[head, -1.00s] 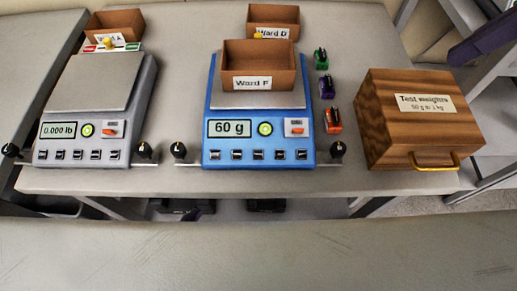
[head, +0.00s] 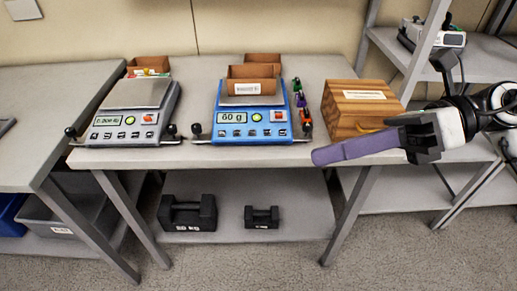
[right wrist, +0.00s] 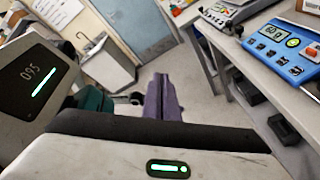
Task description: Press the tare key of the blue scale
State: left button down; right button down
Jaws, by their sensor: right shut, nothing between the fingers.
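The blue scale (head: 233,131) stands on the table with its display reading 60 g. Its front panel has a round green-yellow button (head: 256,117), an orange-red switch (head: 278,115) and a row of small dark keys (head: 250,133); their markings are too small to read. A brown box (head: 253,87) rests on its pan. My right gripper (head: 318,157) has purple fingers closed together, empty, in front of the wooden case and to the right of the scale, apart from it. In the right wrist view, the fingers (right wrist: 161,80) point away from the scale (right wrist: 268,45). My left gripper is not in view.
A grey scale (head: 130,120) stands left of the blue one. Black knobs on bars flank both scales' fronts. Heavy weights (head: 188,213) sit on the lower shelf.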

jog(key=w+a+m+t+y, duration=0.35)
jog(key=m+t+y, duration=0.2)
jog(key=m, duration=0.45)
jog(key=w+d+f+m+t+h, duration=0.6)
jog(key=m+t, duration=0.6)
jog(key=m, duration=0.4)
notch_tip(320, 180, down, 13)
jog(key=d+m+h, duration=0.2)
jog(key=m+h, duration=0.5)
jog(key=m, duration=0.2)
jog(key=s+f+m+g+h, duration=0.2)
jog(key=s+f+m+g, duration=0.2)
jog(key=s+f, duration=0.5)
jog(key=s+f+m+g+h, duration=0.2)
jog(key=s+f+m+g, duration=0.2)
jog(key=s+f, duration=0.6)
notch_tip(320, 180, down, 6)
jog(key=shift+s+d+r+m, duration=0.1)
jog(key=shift+s+d+m, duration=0.15)
jog(key=shift+m, duration=0.35)
jog(key=shift+g+h, duration=0.25)
